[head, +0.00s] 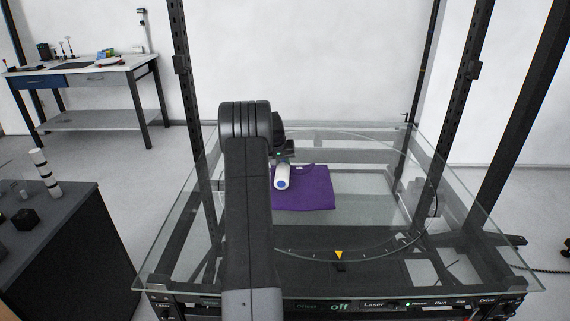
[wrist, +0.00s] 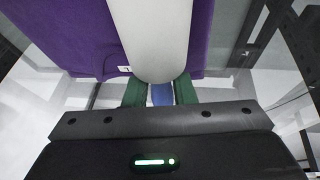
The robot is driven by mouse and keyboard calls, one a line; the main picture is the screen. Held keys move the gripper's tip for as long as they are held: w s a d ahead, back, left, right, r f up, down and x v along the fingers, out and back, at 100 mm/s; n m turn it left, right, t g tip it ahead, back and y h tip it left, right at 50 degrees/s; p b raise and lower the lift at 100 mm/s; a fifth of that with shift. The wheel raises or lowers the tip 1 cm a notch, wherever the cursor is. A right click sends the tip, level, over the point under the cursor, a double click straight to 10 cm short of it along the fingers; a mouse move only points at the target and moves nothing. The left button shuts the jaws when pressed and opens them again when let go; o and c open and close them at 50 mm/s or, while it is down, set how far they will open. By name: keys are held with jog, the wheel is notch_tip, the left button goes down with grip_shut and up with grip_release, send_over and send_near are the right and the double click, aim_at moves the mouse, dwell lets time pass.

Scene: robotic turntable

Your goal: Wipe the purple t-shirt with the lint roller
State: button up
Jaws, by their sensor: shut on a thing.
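The purple t-shirt (head: 312,190) lies folded on the glass top of the turntable (head: 365,215). It also fills the upper left of the wrist view (wrist: 65,35). The lint roller (head: 282,176) has a white cylinder with a blue end, and it is over the left part of the shirt. In the wrist view the white roller (wrist: 152,38) extends away from my gripper (wrist: 160,92) across the shirt. My gripper is shut on the roller's blue handle, between two green fingers. I cannot tell whether the roller touches the cloth. My arm hides part of the shirt's left side in the head view.
Dark upright posts (head: 458,120) frame the glass top. A yellow triangle marker (head: 339,255) is near its front edge. A dark cabinet (head: 65,235) with small objects stands at the left, and a workbench (head: 85,72) stands behind. The glass right of the shirt is clear.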

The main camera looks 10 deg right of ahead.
jog(key=shift+w+d+p, duration=0.1)
jog(key=shift+w+p, duration=0.2)
jog(key=shift+w, duration=0.25)
jog(key=shift+d, duration=0.1)
jog(key=shift+s+d+p, duration=0.15)
jog(key=shift+s+d, duration=0.15)
jog(key=shift+d, duration=1.4)
jog(key=shift+s+d+p, duration=0.15)
jog(key=shift+s+d, duration=0.1)
jog(key=shift+d, duration=1.5)
jog(key=shift+s+d+p, duration=0.15)
jog(key=shift+s+d, duration=0.15)
jog(key=shift+d, duration=1.4)
jog(key=shift+r, duration=0.1)
jog(key=shift+r+p, duration=1.7)
jog(key=shift+r, duration=1.25)
jog(key=shift+r+p, duration=0.95)
jog(key=shift+r, duration=0.55)
jog(key=shift+a, duration=0.1)
